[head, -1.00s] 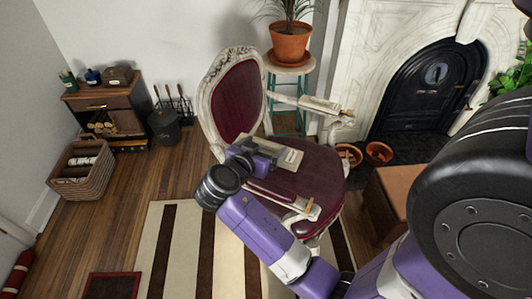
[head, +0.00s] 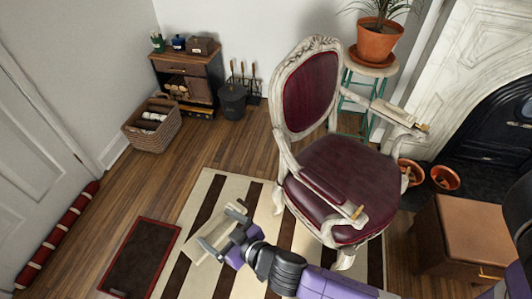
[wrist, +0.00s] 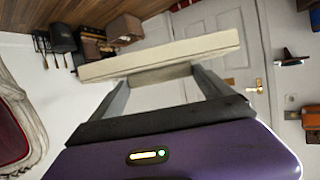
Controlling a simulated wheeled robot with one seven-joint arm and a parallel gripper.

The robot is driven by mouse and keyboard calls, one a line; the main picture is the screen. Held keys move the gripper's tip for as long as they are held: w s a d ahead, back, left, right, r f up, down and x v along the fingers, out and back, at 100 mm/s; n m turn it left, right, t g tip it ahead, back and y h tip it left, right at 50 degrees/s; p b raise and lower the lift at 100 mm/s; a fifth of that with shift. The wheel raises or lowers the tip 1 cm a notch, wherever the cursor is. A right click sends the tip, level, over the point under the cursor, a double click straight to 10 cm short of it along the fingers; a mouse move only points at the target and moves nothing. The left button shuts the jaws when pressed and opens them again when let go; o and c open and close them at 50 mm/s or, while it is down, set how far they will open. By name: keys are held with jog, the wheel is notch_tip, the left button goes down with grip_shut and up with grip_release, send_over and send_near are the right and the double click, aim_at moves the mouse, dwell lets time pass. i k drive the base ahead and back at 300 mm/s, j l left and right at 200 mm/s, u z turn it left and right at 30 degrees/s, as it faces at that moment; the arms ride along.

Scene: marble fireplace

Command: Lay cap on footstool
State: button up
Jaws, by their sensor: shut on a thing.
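My gripper (head: 237,232) is shut on a flat, cream-beige thing (head: 212,236), held over the striped rug, left of the chair. In the wrist view, this flat thing (wrist: 160,57) spans across between my two fingers (wrist: 160,88). It looks like a straight-edged slab or book; I cannot make out a cap shape. No other cap shows. A low, brown leather-topped box (head: 470,225), apparently the footstool, stands at the right by the fireplace, well away from my gripper. Its visible top is bare, and its right end is cut off by my own body.
A red upholstered armchair (head: 345,165) stands between my gripper and the fireplace; its seat is empty. A potted plant (head: 377,40) sits on a stool behind it. Terracotta pots (head: 445,178) stand behind the brown box. A basket (head: 152,130) and dark mat (head: 140,258) lie left.

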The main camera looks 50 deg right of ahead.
aim_at(470, 227)
jog(key=k+l, duration=0.25)
jog(key=k, duration=0.2)
jog(key=k+l+z, duration=0.1)
jog(key=k+l, duration=0.2)
jog(key=k, duration=0.15)
jog(key=k+z, duration=0.1)
jog(key=z, duration=1)
